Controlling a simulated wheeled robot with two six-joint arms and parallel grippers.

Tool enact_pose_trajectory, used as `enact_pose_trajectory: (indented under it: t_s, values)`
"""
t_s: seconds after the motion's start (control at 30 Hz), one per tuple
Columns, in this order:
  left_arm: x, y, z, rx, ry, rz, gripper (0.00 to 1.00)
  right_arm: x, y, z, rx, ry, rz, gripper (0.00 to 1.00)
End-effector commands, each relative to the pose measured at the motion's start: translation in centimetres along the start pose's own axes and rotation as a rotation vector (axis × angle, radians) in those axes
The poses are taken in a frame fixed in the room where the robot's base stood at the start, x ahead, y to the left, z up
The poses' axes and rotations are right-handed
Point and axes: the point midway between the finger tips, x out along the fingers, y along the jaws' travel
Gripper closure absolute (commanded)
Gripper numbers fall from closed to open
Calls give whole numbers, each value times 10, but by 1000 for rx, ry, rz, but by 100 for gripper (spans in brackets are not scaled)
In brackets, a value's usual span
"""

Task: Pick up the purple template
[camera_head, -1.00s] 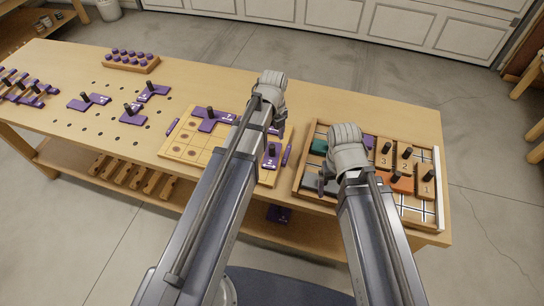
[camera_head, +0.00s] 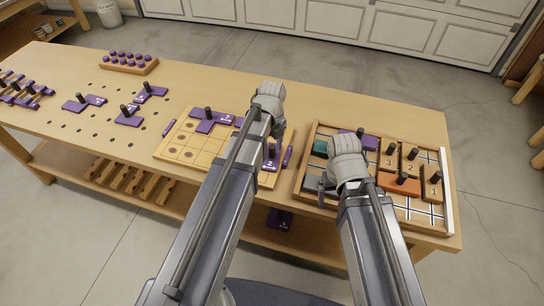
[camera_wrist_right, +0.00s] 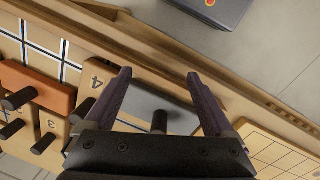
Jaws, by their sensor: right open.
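Several purple templates with black knobs are in the head view. One purple template (camera_head: 352,143) lies in the tray on the right, partly hidden behind my right gripper. Others are an L-shaped template (camera_head: 208,126) on the grid board, one (camera_head: 272,162) at its right edge, and several at the left. My right gripper (camera_head: 324,186) is over the tray. In the right wrist view its jaws (camera_wrist_right: 157,76) are apart and empty, with a grey piece (camera_wrist_right: 165,103) and its black knob between and below them.
The tray (camera_head: 300,170) also holds teal, orange and numbered wooden pieces. A wooden grid board (camera_head: 180,148) lies left of it. A rack of purple pegs (camera_head: 130,62) stands at the back left. The bench's back right (camera_head: 345,105) is clear.

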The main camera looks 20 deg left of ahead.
Motion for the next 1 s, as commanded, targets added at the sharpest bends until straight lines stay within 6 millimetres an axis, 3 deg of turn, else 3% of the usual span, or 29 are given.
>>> enact_pose_trajectory:
  t_s: [0.07,0.47,1.0]
  values:
    - [0,0,0,0,0,0,54,0,0,0,0,0,0,12]
    - [0,0,0,0,0,0,99,0,0,0,0,0,0,12]
    - [-2,0,0,0,0,0,100,-2,0,0,0,0,0,12]
